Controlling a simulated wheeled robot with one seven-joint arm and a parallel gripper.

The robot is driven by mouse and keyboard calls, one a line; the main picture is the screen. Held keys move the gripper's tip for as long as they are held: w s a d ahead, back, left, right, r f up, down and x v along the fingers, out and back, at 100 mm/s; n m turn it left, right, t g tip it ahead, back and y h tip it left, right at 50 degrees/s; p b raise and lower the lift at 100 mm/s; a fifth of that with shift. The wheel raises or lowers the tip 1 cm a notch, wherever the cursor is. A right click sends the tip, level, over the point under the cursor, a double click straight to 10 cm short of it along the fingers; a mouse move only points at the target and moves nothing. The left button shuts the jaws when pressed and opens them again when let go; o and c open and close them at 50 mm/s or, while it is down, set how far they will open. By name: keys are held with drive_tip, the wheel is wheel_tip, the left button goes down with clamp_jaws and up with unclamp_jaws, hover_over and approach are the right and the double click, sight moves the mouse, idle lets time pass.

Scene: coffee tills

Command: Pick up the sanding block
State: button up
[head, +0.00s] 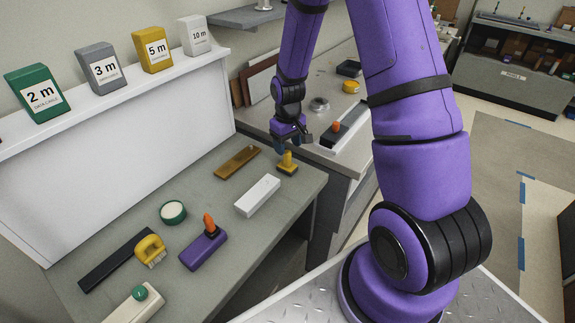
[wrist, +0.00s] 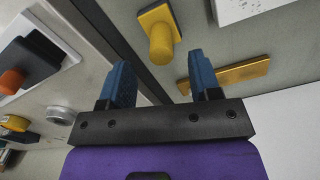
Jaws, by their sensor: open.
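No block carries a label, so I cannot tell for sure which is the sanding block. A small yellow knobbed block (head: 288,168) on a dark base stands near the right end of the grey-green counter; it also shows in the wrist view (wrist: 160,38). A purple block (head: 203,251) with an orange knob lies nearer the front. A dark block with an orange knob (head: 336,128) lies on the farther counter. My gripper (head: 291,145) is open and empty, above the counters' edge close to the yellow block; its blue fingers (wrist: 163,80) show apart in the wrist view.
A brown wooden bar (head: 237,162), a white bar (head: 257,195), a green-rimmed round tin (head: 173,212), a yellow-handled brush (head: 151,251) and a cream green-knobbed block (head: 134,305) lie on the counter. Numbered boxes line the shelf above (head: 120,93). A gap separates the counters.

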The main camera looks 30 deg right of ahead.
sight(287, 152)
drive_tip(key=shift+w+f, duration=0.1)
drive_tip(key=shift+f, duration=2.85)
clamp_jaws()
drive_tip(key=shift+r, duration=0.15)
